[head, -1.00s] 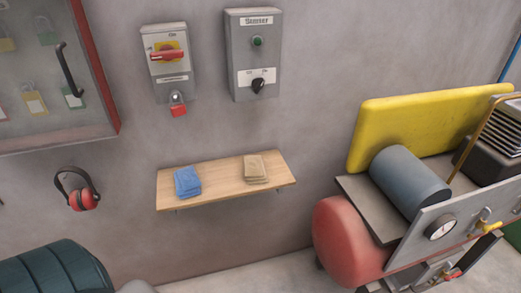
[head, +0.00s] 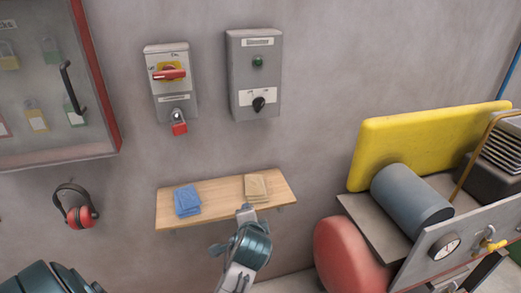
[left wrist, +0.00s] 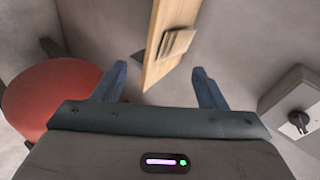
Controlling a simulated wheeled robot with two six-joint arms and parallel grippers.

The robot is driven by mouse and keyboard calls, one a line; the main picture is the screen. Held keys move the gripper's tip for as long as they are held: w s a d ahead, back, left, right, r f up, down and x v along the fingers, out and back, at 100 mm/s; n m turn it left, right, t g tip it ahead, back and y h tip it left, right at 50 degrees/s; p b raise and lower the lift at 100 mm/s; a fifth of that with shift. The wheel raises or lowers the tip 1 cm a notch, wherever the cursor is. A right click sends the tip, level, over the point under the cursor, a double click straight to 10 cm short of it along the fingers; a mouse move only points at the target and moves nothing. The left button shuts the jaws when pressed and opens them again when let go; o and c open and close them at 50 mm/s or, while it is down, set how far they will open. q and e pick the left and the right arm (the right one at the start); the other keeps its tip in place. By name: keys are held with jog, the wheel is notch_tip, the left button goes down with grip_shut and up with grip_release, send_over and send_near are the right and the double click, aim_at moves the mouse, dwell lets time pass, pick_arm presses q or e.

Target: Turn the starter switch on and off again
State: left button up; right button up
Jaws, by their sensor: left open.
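The starter box (head: 242,80) is a grey box on the wall with a green lamp (head: 258,62) above a black rotary switch (head: 258,104) on a white plate. The switch's exact setting is too small to read. The starter box also shows tilted at the right of the left wrist view, with its black switch (left wrist: 299,121). My left gripper (head: 231,230) is at the front of the shelf, below the starter box and well apart from the switch. In the left wrist view its two fingers (left wrist: 160,80) are spread with nothing held between them. My right gripper is not in view.
A wooden shelf (head: 222,193) with blue cloths (head: 187,200) and beige cloths (head: 256,188) juts out below the boxes. An isolator with a red handle (head: 170,74) and a red padlock (head: 180,128) hangs left of the starter. Machinery with a yellow guard (head: 420,140) stands right.

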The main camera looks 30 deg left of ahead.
pick_arm(q)
jog(key=w+a+r+m+t+y, duration=0.1)
jog(key=w+r+m+y, duration=0.1)
jog(key=w+r, duration=0.4)
jog(key=w+r+m+t+y, duration=0.1)
jog(key=w+r+m+y, duration=0.15)
jog(key=r, duration=0.55)
jog(key=m+y, duration=0.2)
jog(key=y, duration=0.1)
send_near(260, 107)
jog(key=shift+h, duration=0.25)
jog(key=p+x, duration=0.1)
jog(key=x, duration=0.1)
jog(key=p+x, duration=0.1)
jog(key=x, duration=0.2)
jog(key=p+x, duration=0.1)
jog(key=x, duration=0.2)
jog(key=shift+s+a+r, duration=0.1)
jog(key=shift+r, duration=0.25)
jog(key=shift+w+a+f, duration=0.1)
jog(key=shift+w+a, duration=0.3)
jog(key=shift+a, duration=0.05)
jog(key=c, duration=1)
